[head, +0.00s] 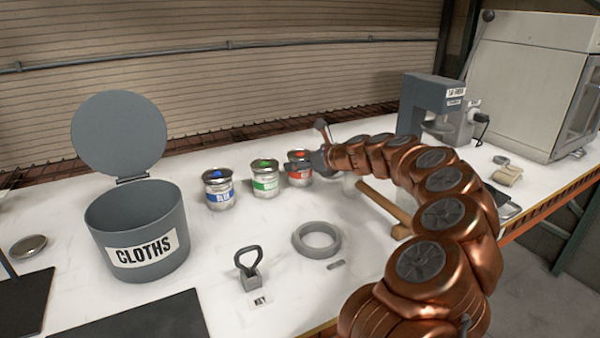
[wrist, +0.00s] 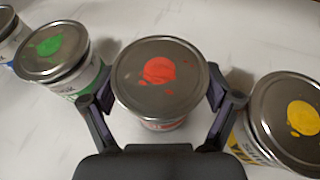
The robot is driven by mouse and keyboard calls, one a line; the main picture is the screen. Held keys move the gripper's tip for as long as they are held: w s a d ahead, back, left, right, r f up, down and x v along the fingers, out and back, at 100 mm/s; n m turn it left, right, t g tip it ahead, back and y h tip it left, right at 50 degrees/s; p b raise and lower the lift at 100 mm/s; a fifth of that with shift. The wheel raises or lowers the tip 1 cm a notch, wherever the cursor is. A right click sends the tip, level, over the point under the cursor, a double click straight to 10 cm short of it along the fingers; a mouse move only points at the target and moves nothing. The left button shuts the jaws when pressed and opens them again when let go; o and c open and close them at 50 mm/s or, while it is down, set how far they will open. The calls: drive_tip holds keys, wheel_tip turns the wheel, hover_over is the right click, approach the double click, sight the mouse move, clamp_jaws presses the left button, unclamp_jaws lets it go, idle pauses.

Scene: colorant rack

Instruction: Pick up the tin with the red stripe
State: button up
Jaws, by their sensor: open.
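The tin with the red stripe (head: 299,170) stands upright on the white bench, at the right of a row of tins in the head view. In the wrist view its lid, with a red paint blot (wrist: 159,71), lies between the two fingers. My gripper (wrist: 164,97) is open, with one finger on each side of the red tin; I cannot tell whether they touch it. In the head view my gripper (head: 318,160) partly covers the red tin's right side.
A green tin (wrist: 52,50) stands left of the red one, and a yellow tin (wrist: 290,118) stands close on the right. A blue tin (head: 218,189) is farther left. A cloths bin (head: 140,225), grey ring (head: 317,239) and key weight (head: 250,270) stand on the bench.

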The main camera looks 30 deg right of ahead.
drive_tip(key=c, duration=1.1)
drive_tip(key=shift+r, duration=0.2)
drive_tip(key=shift+c, duration=0.2)
drive_tip(key=shift+r, duration=4.75)
